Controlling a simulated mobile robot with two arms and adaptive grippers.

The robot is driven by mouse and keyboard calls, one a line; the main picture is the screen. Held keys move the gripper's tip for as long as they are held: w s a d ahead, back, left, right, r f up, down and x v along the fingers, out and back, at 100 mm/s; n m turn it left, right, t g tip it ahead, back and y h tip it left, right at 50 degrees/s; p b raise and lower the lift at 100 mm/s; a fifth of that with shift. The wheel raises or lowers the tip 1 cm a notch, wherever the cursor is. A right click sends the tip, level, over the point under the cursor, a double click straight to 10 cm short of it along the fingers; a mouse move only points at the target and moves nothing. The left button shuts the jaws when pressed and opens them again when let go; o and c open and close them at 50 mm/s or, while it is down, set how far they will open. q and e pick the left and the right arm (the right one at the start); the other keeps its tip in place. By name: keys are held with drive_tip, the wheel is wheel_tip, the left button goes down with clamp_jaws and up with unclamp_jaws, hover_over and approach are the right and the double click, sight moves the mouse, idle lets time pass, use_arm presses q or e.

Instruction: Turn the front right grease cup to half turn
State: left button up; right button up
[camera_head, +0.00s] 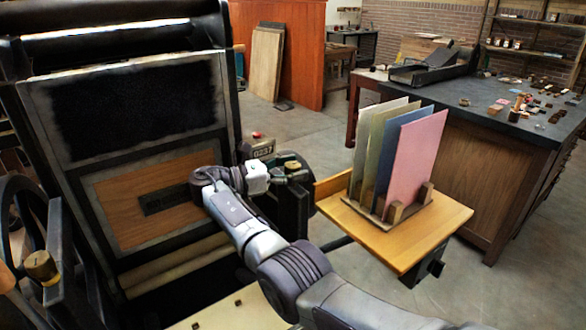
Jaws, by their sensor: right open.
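The hand press (75,130) fills the left of the view. A small brass grease cup (293,164) sits on the dark frame at the press's right side, partly hidden by my gripper. A second, larger brass cup (41,266) stands at the press's lower left. My right gripper (290,176) reaches across from the lower right and its fingers are open beside the right cup. I cannot tell whether they touch it.
A small counter box (262,149) stands just behind my right gripper. A wooden shelf (440,222) with a rack of coloured boards (415,160) juts out to the right of the cup. A dark-topped cabinet (490,110) stands farther right, with open floor between.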

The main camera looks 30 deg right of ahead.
sight(293, 164)
wheel_tip(293, 164, up, 10)
idle(0.5)
